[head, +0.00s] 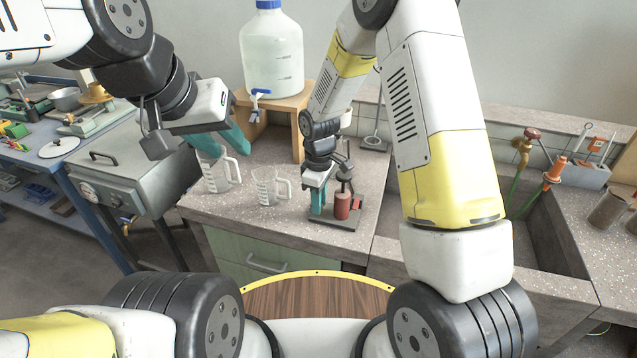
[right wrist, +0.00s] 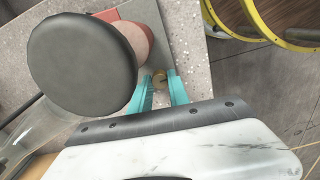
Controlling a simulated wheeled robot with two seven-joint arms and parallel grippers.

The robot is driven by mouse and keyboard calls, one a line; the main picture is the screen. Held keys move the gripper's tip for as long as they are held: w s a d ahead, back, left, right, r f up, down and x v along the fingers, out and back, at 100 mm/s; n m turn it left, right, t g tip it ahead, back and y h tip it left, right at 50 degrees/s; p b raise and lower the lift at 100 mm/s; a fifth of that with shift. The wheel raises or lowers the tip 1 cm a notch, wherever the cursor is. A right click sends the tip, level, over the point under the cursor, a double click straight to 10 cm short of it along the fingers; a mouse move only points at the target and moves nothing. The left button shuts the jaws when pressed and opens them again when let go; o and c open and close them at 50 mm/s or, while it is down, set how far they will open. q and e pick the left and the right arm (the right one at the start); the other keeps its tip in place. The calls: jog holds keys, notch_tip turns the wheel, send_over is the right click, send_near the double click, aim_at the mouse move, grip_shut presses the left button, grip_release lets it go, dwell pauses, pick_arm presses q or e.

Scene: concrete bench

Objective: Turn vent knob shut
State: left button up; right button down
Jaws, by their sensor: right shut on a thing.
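The vent knob (right wrist: 160,77) is a small brass-coloured round piece between the teal fingertips of my right gripper (right wrist: 161,88) in the right wrist view. It sits low beside a red cylinder (right wrist: 132,35), partly covered by a large dark round disc (right wrist: 80,63) near the camera. In the head view my right gripper (head: 317,207) points down at the left side of the red cylinder (head: 341,206), on a dark base plate (head: 335,222); the knob is hidden there. My left gripper (head: 228,148) is empty, its teal fingers apart, above a beaker.
Two clear beakers (head: 217,178) (head: 268,187) stand left of the red device. A large water jug (head: 272,55) stands on a wooden stand (head: 297,103) behind. A sink (head: 535,225) lies to the right. The bench's front edge is close to the device.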

jog(key=shift+m, duration=0.5)
jog(key=c, duration=1.3)
grip_release()
jog(key=shift+o, duration=0.2)
notch_tip(320, 180, up, 8)
jog(key=shift+f, duration=0.1)
